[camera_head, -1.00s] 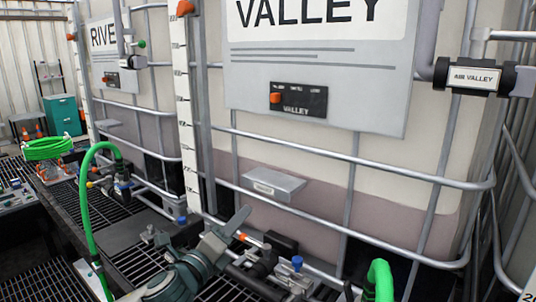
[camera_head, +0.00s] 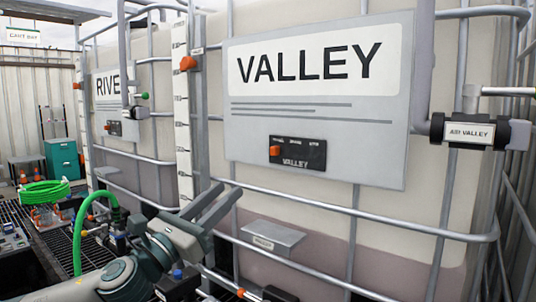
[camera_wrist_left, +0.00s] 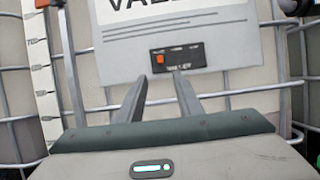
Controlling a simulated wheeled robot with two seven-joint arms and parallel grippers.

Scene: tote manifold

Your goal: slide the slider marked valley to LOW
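The valley slider is a black plate (camera_head: 306,155) labelled VALLEY on the grey VALLEY sign (camera_head: 365,130), with an orange knob (camera_head: 275,151) at the left end of its slot. The labels above the slot are too small to read surely. My left gripper (camera_head: 218,198) is below and left of the plate, apart from it, with its two fingers spread and nothing between them. In the left wrist view the plate (camera_wrist_left: 190,58) and orange knob (camera_wrist_left: 160,58) show just beyond the fingertips of the open gripper (camera_wrist_left: 155,78). My right gripper is not in view.
Grey cage bars (camera_head: 330,200) of the tote run across below the sign. A small grey shelf (camera_head: 270,235) sticks out lower down. An AIR VALLEY valve (camera_head: 472,131) is at the right. A second tote sign (camera_head: 110,95) stands at left, with a green hose (camera_head: 80,225) nearby.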

